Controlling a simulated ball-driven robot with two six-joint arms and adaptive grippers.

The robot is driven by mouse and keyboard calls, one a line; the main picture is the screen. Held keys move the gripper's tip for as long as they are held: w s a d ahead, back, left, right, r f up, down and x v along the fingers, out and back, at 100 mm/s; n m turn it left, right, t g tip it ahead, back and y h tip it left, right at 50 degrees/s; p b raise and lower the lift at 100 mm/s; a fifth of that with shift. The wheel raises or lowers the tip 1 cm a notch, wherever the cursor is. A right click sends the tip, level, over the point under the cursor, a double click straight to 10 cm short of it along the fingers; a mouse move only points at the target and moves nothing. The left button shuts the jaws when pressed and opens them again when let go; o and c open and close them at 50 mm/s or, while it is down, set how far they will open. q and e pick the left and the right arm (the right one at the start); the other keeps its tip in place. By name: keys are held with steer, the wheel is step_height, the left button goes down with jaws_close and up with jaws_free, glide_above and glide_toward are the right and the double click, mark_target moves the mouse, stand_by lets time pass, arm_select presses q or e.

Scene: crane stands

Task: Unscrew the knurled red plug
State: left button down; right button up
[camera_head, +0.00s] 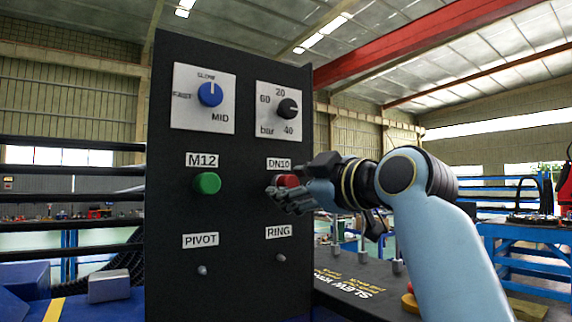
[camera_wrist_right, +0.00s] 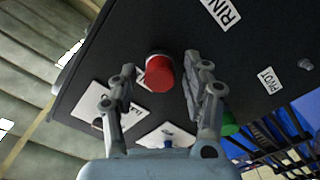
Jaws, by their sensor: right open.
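The knurled red plug (camera_head: 287,180) sits on the dark upright panel (camera_head: 230,140) under the DN10 label, partly hidden by my right gripper (camera_head: 285,198). In the right wrist view the red plug (camera_wrist_right: 160,72) stands out from the panel between the two spread fingers of my right gripper (camera_wrist_right: 161,76), with a visible gap to each finger. The right gripper is open and empty. My left gripper is not in view.
A green plug (camera_head: 207,184) sits left of the red one under the M12 label. A blue knob (camera_head: 210,93) and a black knob (camera_head: 288,108) are above. Small pegs (camera_head: 202,270) (camera_head: 281,257) stick out below. A bench (camera_head: 375,285) lies to the right.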

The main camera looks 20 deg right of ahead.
steer(key=shift+r+m, duration=0.15)
steer(key=shift+m, duration=0.35)
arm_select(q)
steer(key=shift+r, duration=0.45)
arm_select(e)
steer(key=shift+f, duration=0.2)
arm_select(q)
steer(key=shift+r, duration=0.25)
arm_select(e)
steer(key=shift+r, duration=0.15)
jaws_close()
arm_select(q)
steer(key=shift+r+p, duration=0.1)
steer(key=shift+p, duration=0.25)
arm_select(e)
steer(key=shift+s, duration=0.1)
